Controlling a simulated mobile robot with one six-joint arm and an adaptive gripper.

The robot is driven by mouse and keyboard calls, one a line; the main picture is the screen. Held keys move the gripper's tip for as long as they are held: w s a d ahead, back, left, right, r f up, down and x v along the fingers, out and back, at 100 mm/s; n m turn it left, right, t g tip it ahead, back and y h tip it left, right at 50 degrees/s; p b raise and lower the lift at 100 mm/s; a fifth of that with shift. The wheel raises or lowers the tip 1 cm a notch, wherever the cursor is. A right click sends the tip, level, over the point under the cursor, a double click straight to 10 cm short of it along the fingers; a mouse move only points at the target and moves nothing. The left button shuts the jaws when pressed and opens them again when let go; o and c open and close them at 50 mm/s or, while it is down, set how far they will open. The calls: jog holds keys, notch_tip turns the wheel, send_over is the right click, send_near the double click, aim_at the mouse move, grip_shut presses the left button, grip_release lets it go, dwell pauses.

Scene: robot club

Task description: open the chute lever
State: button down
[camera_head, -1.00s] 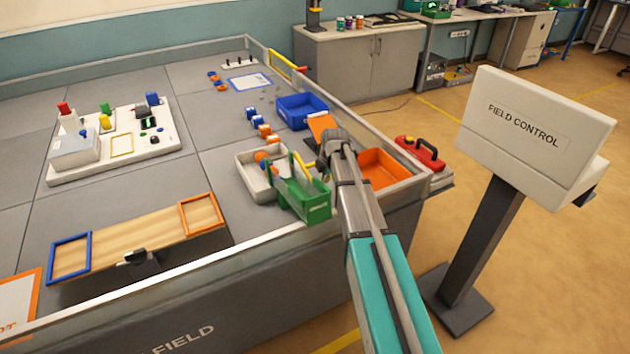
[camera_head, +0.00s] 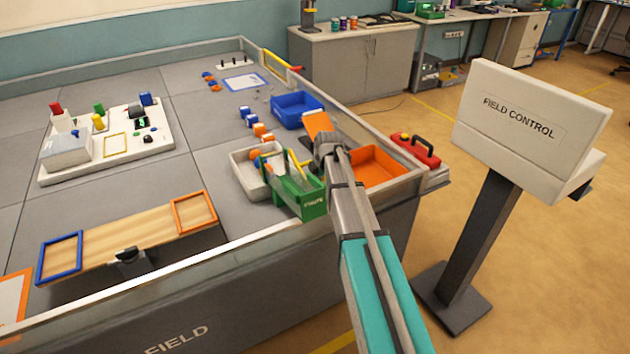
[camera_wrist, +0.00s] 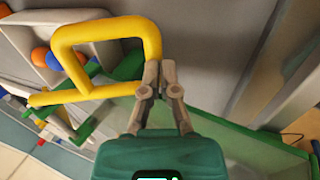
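The chute (camera_head: 312,202) is a green-framed box with clear sides, standing by the field's near wall. Its yellow lever (camera_head: 293,160) rises at its left end. In the wrist view the lever (camera_wrist: 68,38) is a thick yellow loop with an arm running to the lower left. My gripper (camera_head: 322,150) is over the chute's right side in the head view. In the wrist view my gripper's fingertips (camera_wrist: 160,68) are close together at the loop's lower right corner, overlapping it. Contact cannot be told, and I see no part of the lever clamped between them.
A pale tray (camera_head: 243,178) with orange and blue balls stands left of the chute. An orange bin (camera_head: 378,168) lies right of my arm, a blue bin (camera_head: 290,118) behind. The field's clear wall (camera_head: 230,248) runs along the front. The field control stand (camera_head: 475,240) is at right.

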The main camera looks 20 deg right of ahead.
jog(key=shift+r, duration=0.1)
jog(key=s+p+v, duration=0.1)
jog(key=p+v, duration=1.1)
jog(key=v, duration=0.1)
jog(key=shift+s+p, duration=0.3)
jog(key=shift+s, duration=0.05)
jog(key=shift+s+d+r, duration=0.1)
dwell(0.6)
jog(key=s+a+r+m+g+p, duration=0.1)
jog(key=s+a+m, duration=0.2)
jog(key=s+m, duration=0.4)
jog(key=s+a+r+m+g+p, duration=0.1)
jog(key=s+a+m, duration=0.2)
jog(key=s+m, duration=0.4)
jog(key=s+a+m+g+h+p, duration=0.1)
jog(key=s+a+m, duration=0.1)
jog(key=s+m, duration=0.4)
jog(key=shift+s+a+r+m+g+p, duration=0.3)
jog(key=shift+s+a+r+m+p, duration=0.1)
jog(key=shift+s, duration=1.05)
